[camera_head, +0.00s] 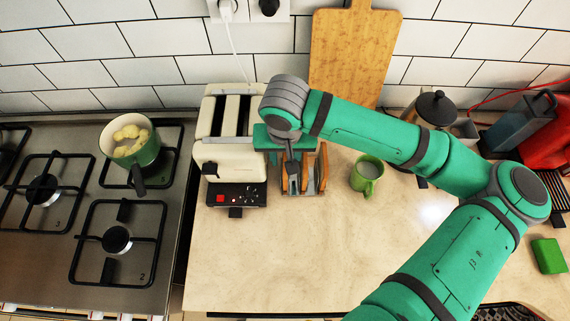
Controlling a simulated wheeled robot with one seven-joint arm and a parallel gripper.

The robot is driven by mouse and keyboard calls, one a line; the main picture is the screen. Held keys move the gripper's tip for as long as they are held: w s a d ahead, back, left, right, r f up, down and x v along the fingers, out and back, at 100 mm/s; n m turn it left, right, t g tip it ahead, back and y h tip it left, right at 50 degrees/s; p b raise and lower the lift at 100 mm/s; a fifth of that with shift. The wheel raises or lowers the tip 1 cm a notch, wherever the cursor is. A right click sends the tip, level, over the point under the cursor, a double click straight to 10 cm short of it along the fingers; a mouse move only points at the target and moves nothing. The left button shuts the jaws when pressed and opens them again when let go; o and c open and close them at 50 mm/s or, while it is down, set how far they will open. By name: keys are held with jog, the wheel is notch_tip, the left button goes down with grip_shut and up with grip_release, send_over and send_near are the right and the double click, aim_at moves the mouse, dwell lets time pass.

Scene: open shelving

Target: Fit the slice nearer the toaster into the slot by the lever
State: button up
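The cream toaster (212,128) stands at the left of the counter with two dark long slots that look empty. A black lever-like knob (210,168) is at its left front, and a black panel with a red button is at its front. Just right of the toaster is a small wooden rack (310,190) with brown bread slices (321,168) standing upright, seen nearly edge-on. My gripper (292,184) points down over the left part of this rack. Its hand and fingers hide much of the nearer slice, and I cannot tell whether they are closed on it.
A green mug (367,174) stands right of the rack. A wooden board (350,60) leans on the tiled wall behind. A stove with a green pot (143,155) is at the left. The toaster's white cord runs up to a wall socket. The counter in front is clear.

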jog(key=shift+w, duration=0.15)
jog(key=shift+a, duration=0.2)
jog(key=c, duration=0.8)
jog(key=shift+d, duration=0.35)
grip_shut()
jog(key=shift+s+r, duration=0.1)
jog(key=shift+s, duration=0.1)
